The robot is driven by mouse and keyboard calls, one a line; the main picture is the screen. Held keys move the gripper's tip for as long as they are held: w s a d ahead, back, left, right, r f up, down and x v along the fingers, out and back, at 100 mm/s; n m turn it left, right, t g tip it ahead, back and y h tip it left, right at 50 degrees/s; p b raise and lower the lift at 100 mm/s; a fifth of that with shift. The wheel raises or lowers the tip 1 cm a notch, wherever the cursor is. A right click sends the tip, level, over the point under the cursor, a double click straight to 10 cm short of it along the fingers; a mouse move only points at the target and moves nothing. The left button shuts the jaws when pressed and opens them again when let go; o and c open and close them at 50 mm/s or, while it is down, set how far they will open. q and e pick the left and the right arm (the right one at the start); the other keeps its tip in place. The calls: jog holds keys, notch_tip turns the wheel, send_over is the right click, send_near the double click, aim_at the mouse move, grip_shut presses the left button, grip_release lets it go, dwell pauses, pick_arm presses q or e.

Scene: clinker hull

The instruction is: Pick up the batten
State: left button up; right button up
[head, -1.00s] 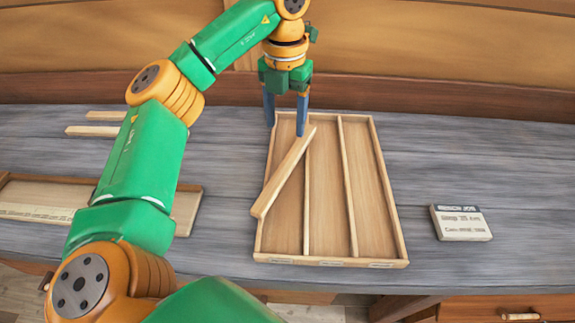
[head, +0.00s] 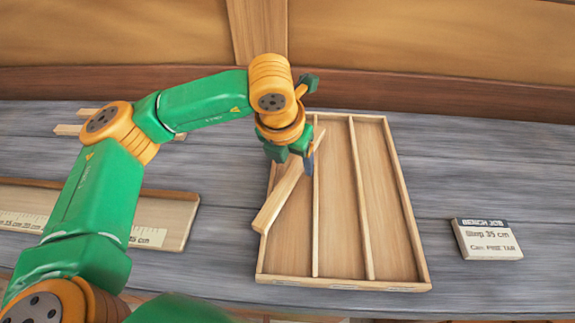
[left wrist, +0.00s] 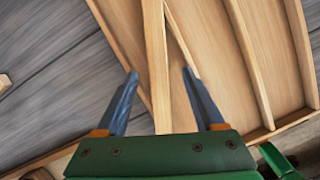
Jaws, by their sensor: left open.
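The batten (head: 279,197) is a pale wooden strip lying aslant in the left part of the divided wooden tray (head: 345,285). Its near end rests on the tray's left wall and its far part reaches over the first divider. My left gripper (head: 296,164) is over the batten's upper half, open. In the left wrist view the batten (left wrist: 154,55) runs between the two blue fingers (left wrist: 160,73), with a gap on each side. In the head view one finger is mostly hidden by the hand. My right gripper is not in view.
A shallow box with a ruler (head: 150,237) lies at the left, partly behind my arm. Pale strips (head: 68,130) lie at the back left. A bench job card (head: 487,240) stands right of the tray. The bench between tray and card is clear.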

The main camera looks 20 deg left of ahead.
aim_at(294, 169)
pick_arm(q)
jog(key=x, duration=0.2)
jog(key=shift+w+f+p, duration=0.2)
jog(key=shift+f+p, duration=0.1)
jog(key=shift+f, duration=0.05)
jog(key=shift+w+a+f, duration=0.15)
jog(key=shift+w+f, duration=0.1)
jog(key=shift+f, duration=0.1)
jog(key=shift+s, duration=0.1)
grip_shut()
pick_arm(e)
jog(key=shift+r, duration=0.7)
pick_arm(q)
jog(key=shift+r, duration=0.1)
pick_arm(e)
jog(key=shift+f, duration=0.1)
